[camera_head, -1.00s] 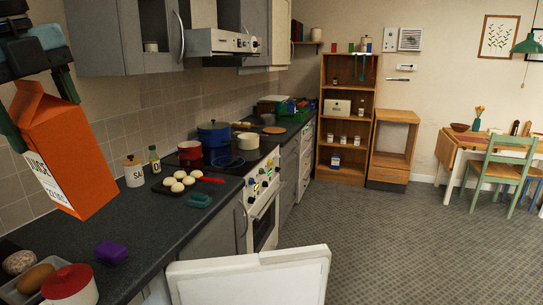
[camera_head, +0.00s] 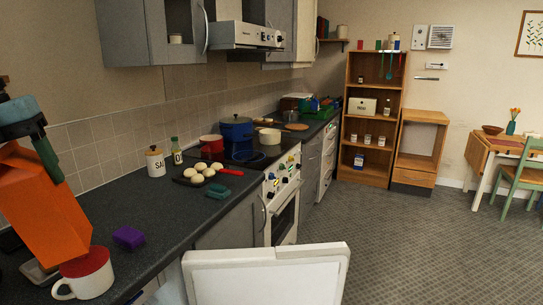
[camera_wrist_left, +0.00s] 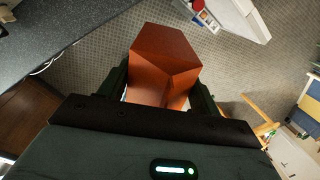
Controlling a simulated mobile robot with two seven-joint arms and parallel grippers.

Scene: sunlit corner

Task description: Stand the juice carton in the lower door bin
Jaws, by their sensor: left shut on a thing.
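The orange juice carton (camera_head: 42,215) is at the left edge of the head view, tilted, in front of the worktop. My left gripper (camera_head: 22,150) is shut on its upper part. In the left wrist view the carton (camera_wrist_left: 160,55) sits between the two fingers of the gripper (camera_wrist_left: 162,88). A white door (camera_head: 265,275), seen from above at the bottom of the head view, stands open. Its bins are hidden there. In the left wrist view, a white panel (camera_wrist_left: 240,18) with small coloured items beside it shows at the top; I cannot make out a lower bin. My right gripper is not in view.
A red-and-white mug (camera_head: 85,272) and a purple block (camera_head: 128,237) are on the dark worktop (camera_head: 160,212) near the carton. A tray of buns (camera_head: 197,172), a salt jar (camera_head: 155,162) and pots (camera_head: 235,135) stand further back. The grey floor (camera_head: 405,240) at right is clear.

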